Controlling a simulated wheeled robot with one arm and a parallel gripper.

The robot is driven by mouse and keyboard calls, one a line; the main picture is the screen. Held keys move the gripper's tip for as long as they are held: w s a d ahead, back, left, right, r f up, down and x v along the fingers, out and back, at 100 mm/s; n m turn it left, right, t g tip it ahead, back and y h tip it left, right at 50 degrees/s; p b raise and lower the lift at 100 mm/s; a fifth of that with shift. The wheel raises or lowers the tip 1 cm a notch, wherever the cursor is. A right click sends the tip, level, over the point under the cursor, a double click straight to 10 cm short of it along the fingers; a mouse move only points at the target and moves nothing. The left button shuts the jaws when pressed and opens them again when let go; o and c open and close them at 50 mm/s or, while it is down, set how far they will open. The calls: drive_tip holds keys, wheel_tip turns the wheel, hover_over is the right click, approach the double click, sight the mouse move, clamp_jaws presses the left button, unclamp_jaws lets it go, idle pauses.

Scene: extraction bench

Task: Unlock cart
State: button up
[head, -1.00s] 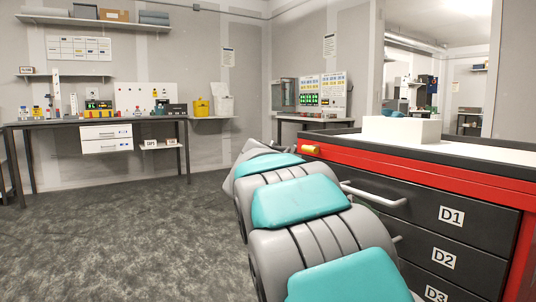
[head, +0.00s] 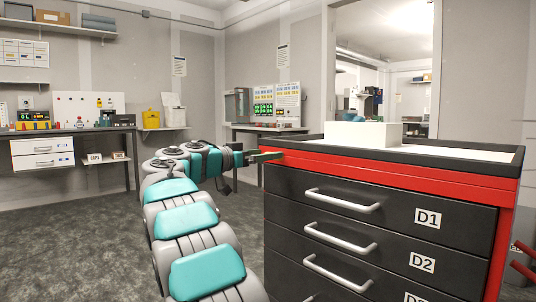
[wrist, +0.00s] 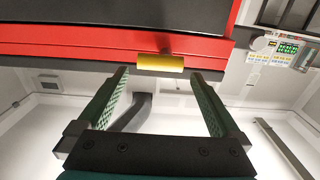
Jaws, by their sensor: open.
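The cart (head: 380,230) is red and black, with white-handled drawers marked D1, D2 and a partly cut-off third. My gripper (head: 268,156) is at the cart's upper left corner, beside the red band under the top. In the wrist view, a yellow cylindrical knob (wrist: 160,63) sticks out from the cart's red edge. My open gripper (wrist: 158,76) has its green-padded fingers on either side of the knob's line, with the knob near the fingertips. I cannot tell whether a finger touches it. The knob is hidden behind my gripper in the head view.
A white box (head: 363,134) stands on the cart's top. A workbench (head: 60,130) with small devices is along the left wall, with a yellow container (head: 151,119) near it. Another bench (head: 270,128) stands behind the cart. The floor at left is clear.

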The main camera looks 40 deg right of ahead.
drive_tip(key=shift+d, duration=1.3)
drive_tip(key=shift+c, duration=0.4)
drive_tip(key=shift+w, duration=0.1)
drive_tip(key=c, duration=1.2)
